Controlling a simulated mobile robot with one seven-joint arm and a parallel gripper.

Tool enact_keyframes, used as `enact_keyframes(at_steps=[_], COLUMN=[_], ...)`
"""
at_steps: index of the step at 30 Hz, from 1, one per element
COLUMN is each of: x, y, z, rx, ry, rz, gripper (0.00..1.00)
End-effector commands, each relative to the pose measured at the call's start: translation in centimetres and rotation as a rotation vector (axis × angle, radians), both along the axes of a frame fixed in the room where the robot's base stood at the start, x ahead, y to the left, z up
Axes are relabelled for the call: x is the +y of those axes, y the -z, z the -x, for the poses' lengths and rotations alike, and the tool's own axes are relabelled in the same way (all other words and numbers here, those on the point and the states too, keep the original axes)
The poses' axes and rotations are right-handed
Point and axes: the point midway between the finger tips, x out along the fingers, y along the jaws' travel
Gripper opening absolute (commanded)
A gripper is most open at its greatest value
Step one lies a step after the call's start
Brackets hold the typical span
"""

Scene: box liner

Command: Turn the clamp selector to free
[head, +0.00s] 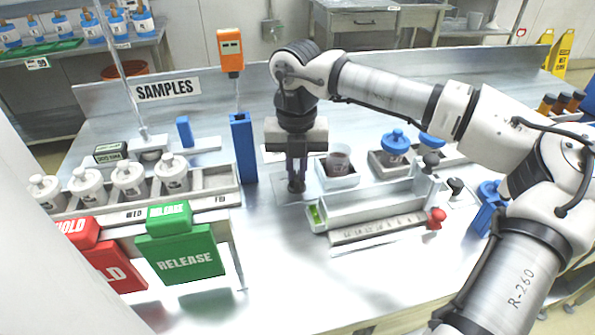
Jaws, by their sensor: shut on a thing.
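My gripper (297,174) points straight down over the middle of the bench. It is shut on a small dark knob (296,187) that stands on a pale flat plate (318,191). The knob looks like the clamp selector, but my fingers hide most of it. No position marking on it can be read, so I cannot tell which way it is turned.
A tall blue holder (243,148) stands close left of my gripper. A long tray (375,205) with a red knob (436,214) lies to the right. Green RELEASE (185,258) and red HOLD (112,268) signs hang at front left. White lidded jars (128,178) sit behind them.

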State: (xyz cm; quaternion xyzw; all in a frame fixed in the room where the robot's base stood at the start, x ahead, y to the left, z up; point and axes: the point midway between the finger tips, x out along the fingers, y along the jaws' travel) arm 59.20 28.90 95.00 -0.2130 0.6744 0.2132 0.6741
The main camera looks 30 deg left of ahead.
Motion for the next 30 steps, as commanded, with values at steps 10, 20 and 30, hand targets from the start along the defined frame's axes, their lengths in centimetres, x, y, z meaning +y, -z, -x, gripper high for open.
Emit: enact_keyframes(at_steps=[10, 20, 30], x=[0.22, 0.34, 0.35], y=[0.14, 0.02, -0.04], z=[0.19, 0.39, 0.48], rx=[-0.001, -0.001, -0.001], ry=[-0.328, -0.592, -0.739], rz=[-0.001, -0.001, -0.001], gripper=[0.00, 0.00, 0.00])
